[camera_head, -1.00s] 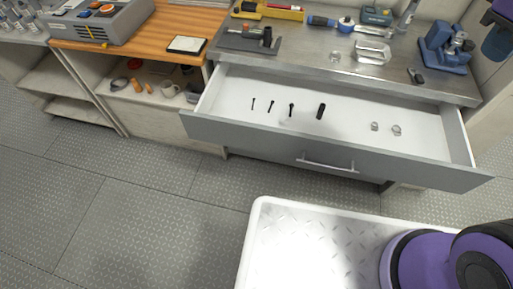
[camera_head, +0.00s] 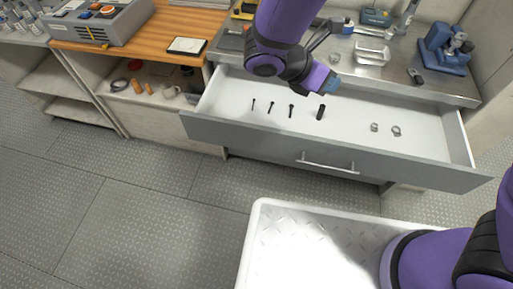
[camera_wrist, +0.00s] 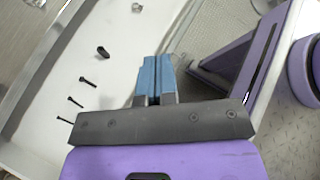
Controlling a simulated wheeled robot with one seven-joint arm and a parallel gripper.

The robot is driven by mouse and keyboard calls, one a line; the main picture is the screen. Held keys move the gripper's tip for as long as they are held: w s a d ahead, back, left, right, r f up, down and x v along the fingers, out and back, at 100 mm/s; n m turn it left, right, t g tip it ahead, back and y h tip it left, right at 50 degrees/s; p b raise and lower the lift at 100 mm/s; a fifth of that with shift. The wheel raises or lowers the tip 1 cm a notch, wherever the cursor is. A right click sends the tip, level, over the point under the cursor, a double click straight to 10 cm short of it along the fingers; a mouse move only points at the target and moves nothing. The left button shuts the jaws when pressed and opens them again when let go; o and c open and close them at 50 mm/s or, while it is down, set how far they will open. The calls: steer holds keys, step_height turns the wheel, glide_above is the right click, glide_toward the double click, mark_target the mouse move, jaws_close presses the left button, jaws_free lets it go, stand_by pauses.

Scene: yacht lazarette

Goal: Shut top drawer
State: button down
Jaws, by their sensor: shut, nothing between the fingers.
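The top drawer (camera_head: 345,152) is pulled well out from the metal workbench. Its grey front has a bar handle (camera_head: 328,164). Inside its white tray lie several dark bolts (camera_head: 270,107), a black cylinder (camera_head: 321,112) and two small metal rings or clamps (camera_head: 396,131). My gripper (camera_head: 334,84) hangs over the rear part of the drawer, above and behind its front panel. In the wrist view its blue fingertips (camera_wrist: 155,75) are together with nothing between them. The drawer floor (camera_wrist: 65,60) shows to their left there.
The steel worktop (camera_head: 385,78) above holds a clear tray (camera_head: 371,53), a blue vise (camera_head: 445,48) and hand tools. A wooden bench (camera_head: 140,33) with open shelves stands at the left. The floor before the drawer (camera_head: 140,200) is clear.

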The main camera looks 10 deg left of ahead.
steer(key=s+a+f+n+t+y, duration=0.2)
steer(key=s+a+f+n+t, duration=0.3)
steer(key=a+f+n, duration=0.5)
steer(key=s+a+f+n+t+y, duration=0.2)
steer(key=s+a+f+n+t, duration=0.35)
steer(key=f+n, duration=0.55)
steer(key=n+t+y, duration=0.3)
steer(key=n+y, duration=0.2)
steer(key=n, duration=0.1)
glide_toward(258, 143)
steer(key=shift+y, duration=0.4)
steer(key=w, duration=0.7)
steer(key=shift+w+d, duration=0.3)
steer(key=shift+d, duration=0.05)
steer(key=shift+w, duration=0.1)
